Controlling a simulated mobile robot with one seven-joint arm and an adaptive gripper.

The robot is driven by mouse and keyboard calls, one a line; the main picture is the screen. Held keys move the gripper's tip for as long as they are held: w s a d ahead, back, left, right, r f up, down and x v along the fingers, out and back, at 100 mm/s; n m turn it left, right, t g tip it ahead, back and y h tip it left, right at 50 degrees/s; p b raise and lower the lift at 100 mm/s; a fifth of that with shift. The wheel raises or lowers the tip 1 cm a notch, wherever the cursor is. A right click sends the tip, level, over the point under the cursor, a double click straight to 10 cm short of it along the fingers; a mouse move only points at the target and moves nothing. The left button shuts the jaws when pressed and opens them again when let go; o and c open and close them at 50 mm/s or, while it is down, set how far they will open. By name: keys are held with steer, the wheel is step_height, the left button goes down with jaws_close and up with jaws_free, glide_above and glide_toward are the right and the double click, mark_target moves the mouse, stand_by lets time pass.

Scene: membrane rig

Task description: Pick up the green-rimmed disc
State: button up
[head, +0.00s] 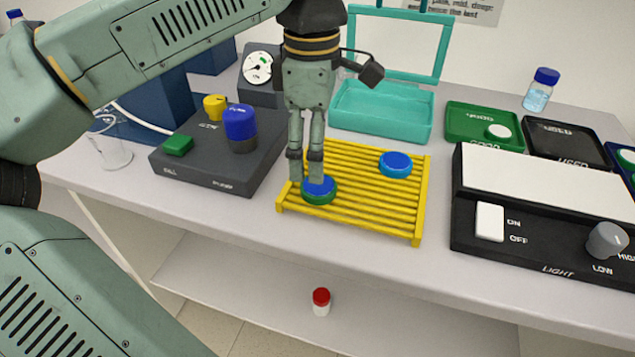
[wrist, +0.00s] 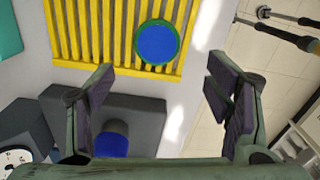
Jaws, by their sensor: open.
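The green-rimmed disc (head: 319,190) has a blue top and lies flat on the near left part of the yellow slatted rack (head: 421,215). In the wrist view the disc (wrist: 157,42) sits beyond the fingertips, near the edge of the rack (wrist: 92,32). My gripper (head: 307,180) hangs over the disc in the head view, its fingers covering part of the far side of it. In the wrist view my gripper (wrist: 160,88) is open with nothing between its fingers. I cannot tell whether the fingertips touch the disc.
A blue disc (head: 396,164) lies on the rack's far right part. A grey control box (head: 215,178) with knobs stands left of the rack, a teal open box (head: 382,112) behind it and a black light box (head: 552,236) to the right. The bench's front edge is close.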

mark_target(315, 185)
steer(key=shift+w+d+f+p, duration=0.1)
steer(key=shift+f+p, duration=0.35)
steer(key=shift+f, duration=1.2)
steer(key=shift+w+d+f+p, duration=0.1)
steer(key=shift+f+p, duration=0.3)
steer(key=shift+f, duration=1.25)
steer(key=c, duration=1.1)
steer(key=shift+c, duration=0.2)
